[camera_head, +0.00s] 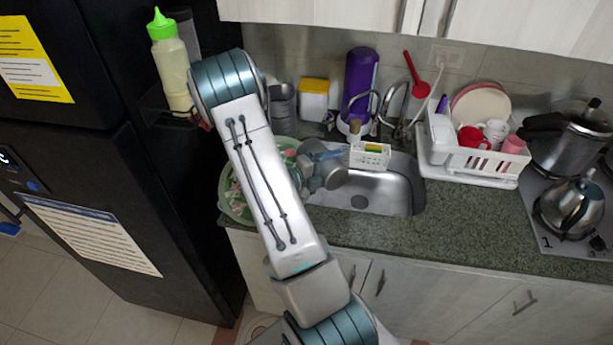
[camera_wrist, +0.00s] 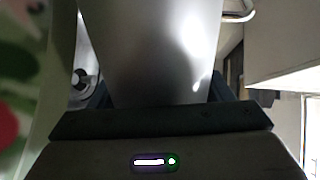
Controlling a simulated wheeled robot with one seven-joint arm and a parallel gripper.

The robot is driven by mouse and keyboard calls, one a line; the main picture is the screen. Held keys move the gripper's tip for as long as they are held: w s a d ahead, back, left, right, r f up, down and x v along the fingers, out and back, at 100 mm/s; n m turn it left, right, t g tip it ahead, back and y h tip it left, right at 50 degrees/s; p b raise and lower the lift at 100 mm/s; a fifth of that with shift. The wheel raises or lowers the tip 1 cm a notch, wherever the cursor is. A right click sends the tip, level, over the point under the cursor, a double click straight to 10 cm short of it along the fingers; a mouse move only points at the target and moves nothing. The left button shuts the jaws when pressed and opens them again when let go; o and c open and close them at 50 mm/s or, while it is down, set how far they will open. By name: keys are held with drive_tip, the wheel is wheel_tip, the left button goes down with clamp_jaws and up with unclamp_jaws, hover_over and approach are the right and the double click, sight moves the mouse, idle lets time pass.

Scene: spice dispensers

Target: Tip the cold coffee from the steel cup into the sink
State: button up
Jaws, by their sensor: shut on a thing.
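The steel cup (camera_wrist: 150,50) fills the middle of the wrist view, a smooth grey metal wall seen very close. My gripper (camera_wrist: 158,97) is shut on it, with a dark finger on either side. The cup's contents and rim are not visible. In the head view my arm covers the gripper and cup. My wrist joints there are over the left part of the sink (camera_head: 392,192), a steel basin with a drain. I cannot tell from the head view how the cup is tilted.
A green bowl (camera_head: 226,197) with coloured contents is left of the sink, partly behind my arm. A white sponge holder (camera_head: 370,156) sits at the sink's back edge. A white dish rack (camera_head: 480,165) is on the right. The counter (camera_head: 465,215) front right is clear.

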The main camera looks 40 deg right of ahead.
drive_tip(key=shift+w, duration=0.1)
idle(0.3)
drive_tip(key=shift+s+m, duration=0.3)
drive_tip(key=shift+m, duration=0.1)
drive_tip(key=m+b, duration=0.1)
drive_tip(key=b, duration=0.1)
drive_tip(key=shift+s+f+b, duration=0.15)
drive_tip(key=shift+f+b, duration=0.2)
drive_tip(key=shift+f, duration=0.05)
drive_tip(key=shift+s+r+m+t+b, duration=0.2)
drive_tip(key=shift+s+m+t+b, duration=0.05)
drive_tip(key=shift+m+t+b, duration=0.1)
drive_tip(key=shift+s+r, duration=0.1)
drive_tip(key=shift+r, duration=0.2)
drive_tip(key=shift+a+f, duration=0.1)
